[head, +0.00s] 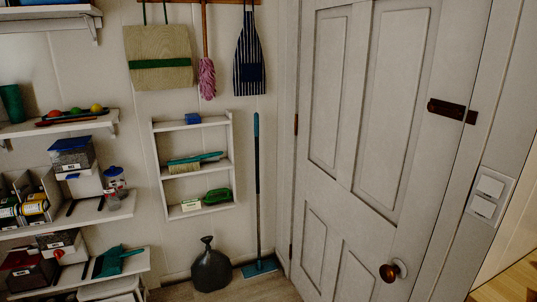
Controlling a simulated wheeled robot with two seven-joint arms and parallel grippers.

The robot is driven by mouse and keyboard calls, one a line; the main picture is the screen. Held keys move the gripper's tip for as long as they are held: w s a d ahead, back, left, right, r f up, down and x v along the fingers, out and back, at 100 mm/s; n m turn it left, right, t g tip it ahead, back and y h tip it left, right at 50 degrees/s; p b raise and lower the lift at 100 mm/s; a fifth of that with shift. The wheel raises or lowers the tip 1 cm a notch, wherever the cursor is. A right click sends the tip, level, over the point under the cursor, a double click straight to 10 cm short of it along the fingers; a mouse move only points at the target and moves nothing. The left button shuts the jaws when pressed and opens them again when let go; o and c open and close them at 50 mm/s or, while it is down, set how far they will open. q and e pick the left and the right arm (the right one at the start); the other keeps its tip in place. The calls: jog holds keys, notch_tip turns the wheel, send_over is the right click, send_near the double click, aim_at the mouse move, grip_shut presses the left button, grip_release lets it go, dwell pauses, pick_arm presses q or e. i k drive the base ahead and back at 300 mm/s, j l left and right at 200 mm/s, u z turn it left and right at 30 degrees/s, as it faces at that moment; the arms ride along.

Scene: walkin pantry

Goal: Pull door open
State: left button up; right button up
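A white panelled door (345,200) fills the right half of the head view and looks closed in its frame. Its round brown knob (392,271) sits low near the right edge of the door. A dark metal latch (452,110) is mounted across the door's right edge higher up. Dark hinges show along the left edge. Neither of my grippers is in view, and nothing touches the knob.
White shelves (75,222) with containers and tools line the left wall. A small wall rack (155,165) holds brushes. Light switches (487,196) are at the right.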

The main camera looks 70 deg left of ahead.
aim_at(374, 167)
jog(key=u, duration=1.75)
